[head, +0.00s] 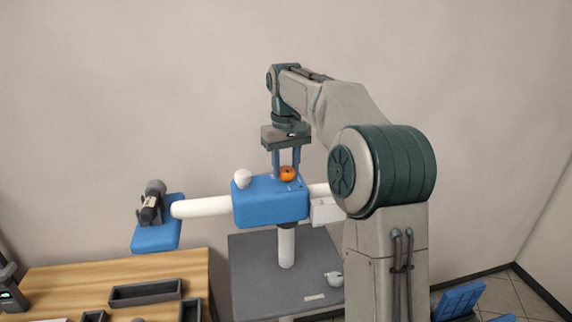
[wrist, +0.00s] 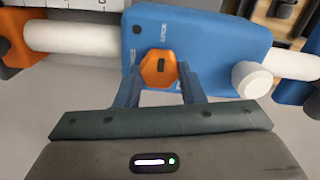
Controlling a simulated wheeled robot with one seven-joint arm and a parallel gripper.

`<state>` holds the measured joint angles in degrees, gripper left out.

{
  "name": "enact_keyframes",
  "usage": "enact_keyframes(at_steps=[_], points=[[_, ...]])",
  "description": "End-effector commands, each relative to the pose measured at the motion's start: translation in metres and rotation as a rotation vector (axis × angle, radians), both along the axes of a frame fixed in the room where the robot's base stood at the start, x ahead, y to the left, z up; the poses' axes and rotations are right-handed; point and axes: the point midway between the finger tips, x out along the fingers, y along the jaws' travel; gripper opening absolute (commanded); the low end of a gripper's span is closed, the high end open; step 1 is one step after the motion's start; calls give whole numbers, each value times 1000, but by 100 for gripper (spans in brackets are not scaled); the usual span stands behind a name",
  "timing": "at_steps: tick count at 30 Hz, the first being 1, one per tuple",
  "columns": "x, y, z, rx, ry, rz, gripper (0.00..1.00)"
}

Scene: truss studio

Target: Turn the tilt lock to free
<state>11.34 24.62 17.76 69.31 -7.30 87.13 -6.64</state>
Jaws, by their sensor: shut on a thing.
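The tilt lock is an orange knob (head: 288,174) on top of a blue block (head: 270,206) in the head view. It also shows in the wrist view as an orange knob (wrist: 158,72) with a dark mark on it, on the blue block's face (wrist: 215,45). My gripper (head: 286,170) points down from above and is shut on the orange knob, one finger on each side. In the wrist view, small lettering that looks like LOCK stands beside the knob; other lettering is partly hidden. I cannot tell which label the knob's mark points at.
A white round knob (head: 242,178) stands on the same block, close to my gripper. A white bar (head: 203,207) runs through the block to a blue plate (head: 155,237) bearing a dark device (head: 151,205). A wooden table (head: 65,277) with dark trays is at lower left.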

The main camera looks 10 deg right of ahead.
Motion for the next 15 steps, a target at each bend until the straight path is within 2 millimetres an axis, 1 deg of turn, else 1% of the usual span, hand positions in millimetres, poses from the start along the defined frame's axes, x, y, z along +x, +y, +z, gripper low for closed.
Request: enact_keyframes(at_steps=[8, 15], points=[[0, 0, 2, 0, 0, 114, 13], [0, 1, 3, 0, 0, 316, 13]])
